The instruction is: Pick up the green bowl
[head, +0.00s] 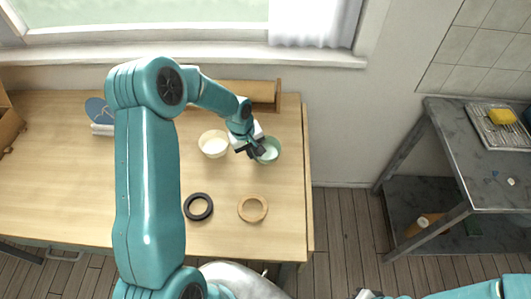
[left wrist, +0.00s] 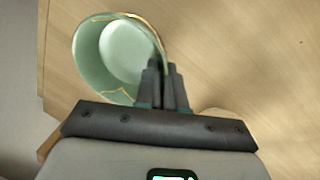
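The green bowl (head: 272,147) is at the right part of the wooden table in the head view, partly hidden by my left gripper (head: 257,151). In the left wrist view the bowl (left wrist: 105,52) is pale green with gold seams. My left gripper (left wrist: 162,75) has its fingers close together at the bowl's rim, one finger inside and one outside, shut on the wall. Whether the bowl touches the table is hard to tell. My right gripper (head: 368,294) shows only as a small dark part at the bottom edge; its fingers cannot be made out.
A cream bowl (head: 213,144) stands just left of the green bowl. A dark ring (head: 198,196) and a tan ring (head: 243,213) lie nearer the front. A grey metal table (head: 470,152) stands to the right.

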